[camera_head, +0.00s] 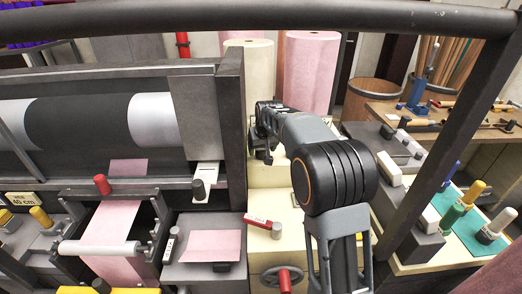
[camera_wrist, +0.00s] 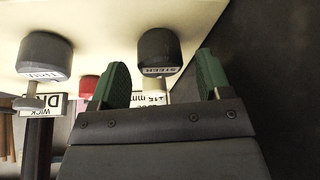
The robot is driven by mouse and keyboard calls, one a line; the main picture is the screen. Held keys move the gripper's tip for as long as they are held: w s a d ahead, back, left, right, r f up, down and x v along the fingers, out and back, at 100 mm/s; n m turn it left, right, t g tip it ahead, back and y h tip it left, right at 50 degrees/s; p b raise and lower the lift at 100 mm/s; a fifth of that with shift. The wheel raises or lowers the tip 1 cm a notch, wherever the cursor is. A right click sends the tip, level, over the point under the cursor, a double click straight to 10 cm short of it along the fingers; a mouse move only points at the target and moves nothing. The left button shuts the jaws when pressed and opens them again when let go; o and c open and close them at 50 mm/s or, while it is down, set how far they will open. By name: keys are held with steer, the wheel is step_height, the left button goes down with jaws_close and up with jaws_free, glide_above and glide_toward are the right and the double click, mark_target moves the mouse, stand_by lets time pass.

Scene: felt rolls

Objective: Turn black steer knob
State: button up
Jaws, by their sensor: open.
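In the wrist view, the black steer knob (camera_wrist: 158,47) is a dark cylinder on a cream panel, with an upside-down label reading STEER on its face. My gripper (camera_wrist: 162,66) is open, with one green fingertip on each side of the knob's line. The knob appears between the fingertips and a little past them; I see no contact. In the head view, my wrist (camera_head: 266,130) is beside the dark machine frame, and the fingers are not clearly visible. I cannot pick out the steer knob there for certain.
A second dark knob (camera_wrist: 44,52) with its own label stands left of the steer knob in the wrist view. A small red part (camera_wrist: 88,86) lies near the left finger. In the head view, a dark machine post (camera_head: 231,125) and a pink roll (camera_head: 310,72) stand around my arm.

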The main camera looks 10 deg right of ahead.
steer(key=shift+x, duration=0.8)
steer(key=shift+c, duration=0.4)
steer(key=c, duration=0.8)
steer(key=shift+c, duration=0.2)
steer(key=n+y, duration=0.1)
steer(key=n, duration=0.3)
steer(key=shift+d, duration=0.1)
steer(key=shift+n+g+y, duration=0.5)
steer(key=shift+n+y, duration=0.3)
steer(key=shift+n, duration=1)
steer(key=shift+r, duration=0.1)
